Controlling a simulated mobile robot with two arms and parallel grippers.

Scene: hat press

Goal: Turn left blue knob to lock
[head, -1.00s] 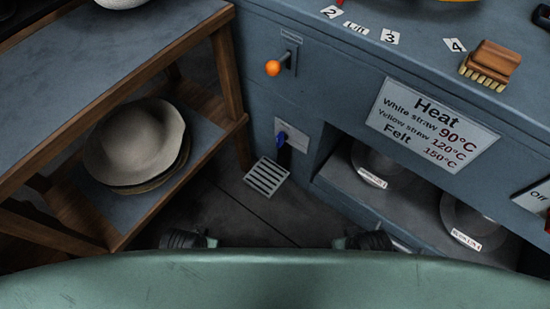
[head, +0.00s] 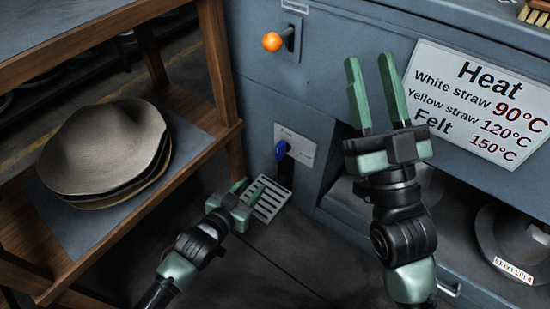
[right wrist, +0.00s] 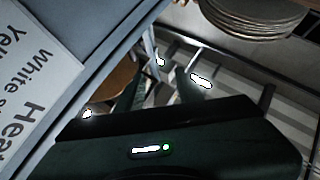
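The blue knob (head: 281,150) sits on a pale plate (head: 302,149) low on the front of the blue-grey cabinet. Its handle looks roughly upright. My left gripper (head: 247,187) is below and to the left of the knob, apart from it, with its fingers apart and nothing between them. My right gripper (head: 368,60) is raised in front of the cabinet, right of the knob, with its two green fingers wide apart and empty. In the right wrist view the dark gripper body (right wrist: 180,145) fills the bottom.
An orange-knobbed lever (head: 272,42) stands out above the blue knob. A wooden shelf (head: 185,190) with stacked hats (head: 100,150) is at the left. A heat sign (head: 480,95) is on the cabinet right of my right gripper. A floor grate (head: 268,203) lies below the knob.

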